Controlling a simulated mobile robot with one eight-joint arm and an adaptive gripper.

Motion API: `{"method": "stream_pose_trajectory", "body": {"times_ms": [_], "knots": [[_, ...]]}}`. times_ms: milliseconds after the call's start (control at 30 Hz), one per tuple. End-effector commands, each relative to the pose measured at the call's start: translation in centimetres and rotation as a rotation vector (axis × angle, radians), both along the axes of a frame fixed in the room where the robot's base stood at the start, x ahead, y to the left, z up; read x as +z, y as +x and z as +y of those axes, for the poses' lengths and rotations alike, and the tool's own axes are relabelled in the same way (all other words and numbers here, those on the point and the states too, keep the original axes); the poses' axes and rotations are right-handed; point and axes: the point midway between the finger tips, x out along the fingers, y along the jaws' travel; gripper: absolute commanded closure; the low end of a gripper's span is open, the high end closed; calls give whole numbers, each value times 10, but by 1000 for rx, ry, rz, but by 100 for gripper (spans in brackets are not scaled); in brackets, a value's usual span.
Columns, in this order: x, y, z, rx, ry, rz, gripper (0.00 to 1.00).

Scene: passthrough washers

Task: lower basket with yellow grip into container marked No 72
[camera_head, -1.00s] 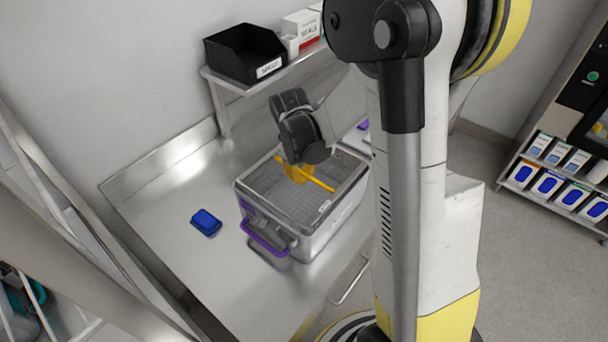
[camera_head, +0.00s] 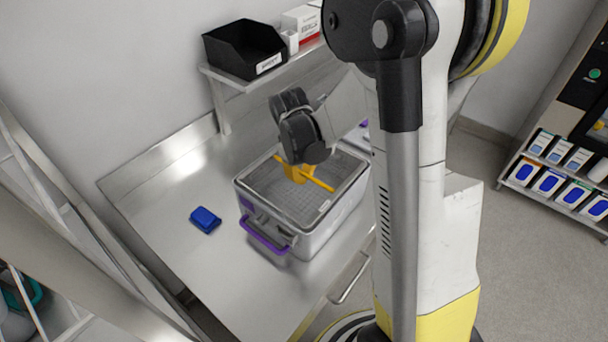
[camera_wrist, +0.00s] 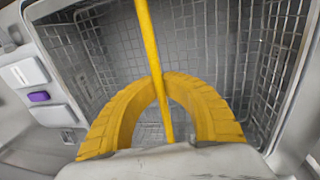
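A grey wire-mesh basket (camera_wrist: 205,45) sits inside a pale rectangular container (camera_head: 322,232) with a purple handle on the worktop. The basket's yellow grip (camera_head: 318,184) is a bar running across the opening; it also shows in the wrist view (camera_wrist: 149,40). My gripper (camera_head: 298,174) reaches down into the opening from above. In the wrist view its yellow fingers (camera_wrist: 165,80) curve together around the bar. The mesh walls stand close inside the container walls. I cannot tell whether the basket rests on the container's floor. No number on the container is legible.
A blue object (camera_head: 205,220) lies on the steel worktop (camera_head: 165,250) left of the container. A shelf behind holds a black bin (camera_head: 243,50) and a white box (camera_head: 302,22). Another rack (camera_head: 555,185) with boxes stands far right. The worktop's left part is mostly clear.

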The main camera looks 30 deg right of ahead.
Motion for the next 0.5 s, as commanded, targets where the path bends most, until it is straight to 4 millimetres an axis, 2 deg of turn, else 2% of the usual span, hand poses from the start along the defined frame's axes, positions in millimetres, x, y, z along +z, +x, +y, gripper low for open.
{"method": "stream_pose_trajectory", "body": {"times_ms": [500], "knots": [[-8, 0, 0, 0, 0, 0, 100]]}}
